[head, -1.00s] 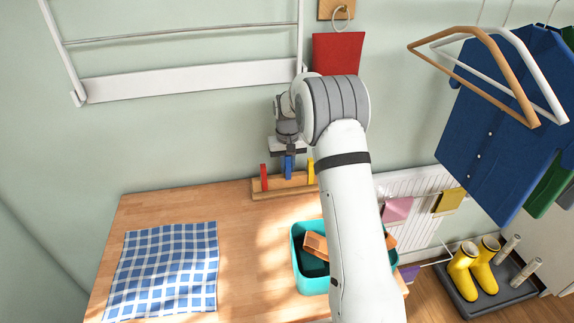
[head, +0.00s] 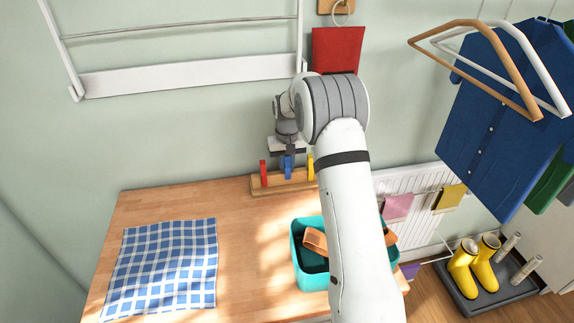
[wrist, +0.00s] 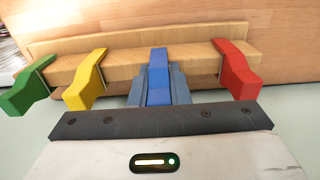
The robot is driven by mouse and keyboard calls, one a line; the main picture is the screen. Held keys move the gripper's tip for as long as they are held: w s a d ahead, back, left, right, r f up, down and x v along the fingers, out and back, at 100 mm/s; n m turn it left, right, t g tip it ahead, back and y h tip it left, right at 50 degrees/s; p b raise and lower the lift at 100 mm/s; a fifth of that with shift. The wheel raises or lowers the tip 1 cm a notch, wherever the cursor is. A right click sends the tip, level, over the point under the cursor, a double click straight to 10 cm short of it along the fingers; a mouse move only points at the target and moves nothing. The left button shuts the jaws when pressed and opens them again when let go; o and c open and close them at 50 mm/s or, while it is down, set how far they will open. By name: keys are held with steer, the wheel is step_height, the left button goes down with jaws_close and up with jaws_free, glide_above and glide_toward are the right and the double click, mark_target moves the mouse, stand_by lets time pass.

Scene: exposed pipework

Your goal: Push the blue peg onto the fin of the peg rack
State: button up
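The blue peg (wrist: 158,72) is upright in the middle of the wooden peg rack (wrist: 125,66) in the wrist view. Its far end overlaps the rack's rail; how deep it sits on the fin I cannot tell. My gripper (wrist: 158,88) has its grey fingers close against both sides of the peg. In the head view the blue peg (head: 288,168) shows below my gripper (head: 288,153), at the rack (head: 262,188) against the wall. A red peg (wrist: 237,70), a yellow peg (wrist: 86,82) and a green peg (wrist: 28,88) stand on the same rail.
A blue checked cloth (head: 163,265) lies on the left of the wooden table (head: 245,235). Hangers and a blue shirt (head: 500,110) hang at the right.

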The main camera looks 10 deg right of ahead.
steer(key=o, duration=0.5)
steer(key=shift+f, duration=0.15)
steer(key=shift+d, duration=0.1)
steer(key=shift+r+p, duration=1.95)
steer(key=shift+r, duration=1.65)
